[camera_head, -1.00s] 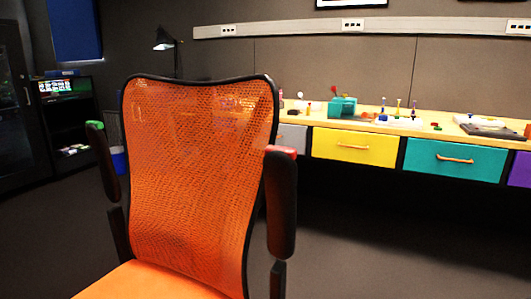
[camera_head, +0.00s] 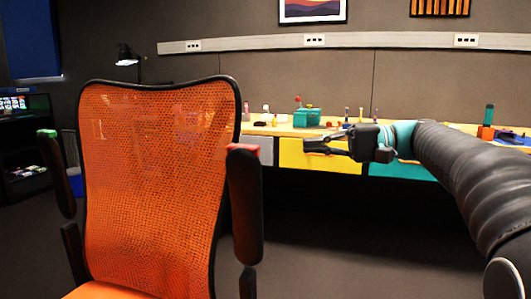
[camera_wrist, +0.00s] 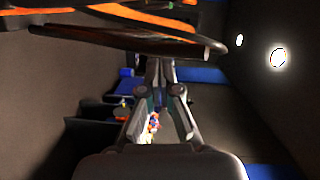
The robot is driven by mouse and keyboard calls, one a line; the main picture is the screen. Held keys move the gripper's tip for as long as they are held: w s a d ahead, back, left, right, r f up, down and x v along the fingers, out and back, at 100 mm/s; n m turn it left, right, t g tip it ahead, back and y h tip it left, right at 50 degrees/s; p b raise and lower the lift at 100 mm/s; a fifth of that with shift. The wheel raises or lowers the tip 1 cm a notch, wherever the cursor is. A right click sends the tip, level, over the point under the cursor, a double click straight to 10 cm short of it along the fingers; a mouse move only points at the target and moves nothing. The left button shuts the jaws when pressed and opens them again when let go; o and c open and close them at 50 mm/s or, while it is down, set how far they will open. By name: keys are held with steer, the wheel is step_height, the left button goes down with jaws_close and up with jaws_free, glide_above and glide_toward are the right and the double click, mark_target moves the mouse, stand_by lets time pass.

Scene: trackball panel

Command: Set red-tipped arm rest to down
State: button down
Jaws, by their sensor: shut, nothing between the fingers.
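The orange mesh chair (camera_head: 155,180) stands at left in the head view. Its red-tipped arm rest (camera_head: 245,205) is on the chair's right side and stands upright, red end (camera_head: 243,147) on top. The green-tipped arm rest (camera_head: 56,175) on the left side is also upright. My gripper (camera_head: 312,147) reaches in from the right, pointing left, at about the height of the red tip. A gap shows between it and the arm rest. It is shut and empty. In the wrist view, the shut fingers (camera_wrist: 158,75) sit below a dark bar I cannot identify.
Behind is a desk with a yellow drawer (camera_head: 318,158), a teal drawer (camera_head: 402,171) and several small objects on top. A teal box (camera_head: 306,117) stands on the desk. A dark shelf (camera_head: 28,150) is at far left. The floor (camera_head: 330,260) right of the chair is clear.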

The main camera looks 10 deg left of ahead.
steer(key=s+a+b, duration=0.1)
steer(key=s+a, duration=0.4)
steer(key=a, duration=0.5)
steer(key=shift+r+n+y+b, duration=0.15)
steer(key=shift+n+y+b, duration=0.15)
steer(key=shift+y+b, duration=0.1)
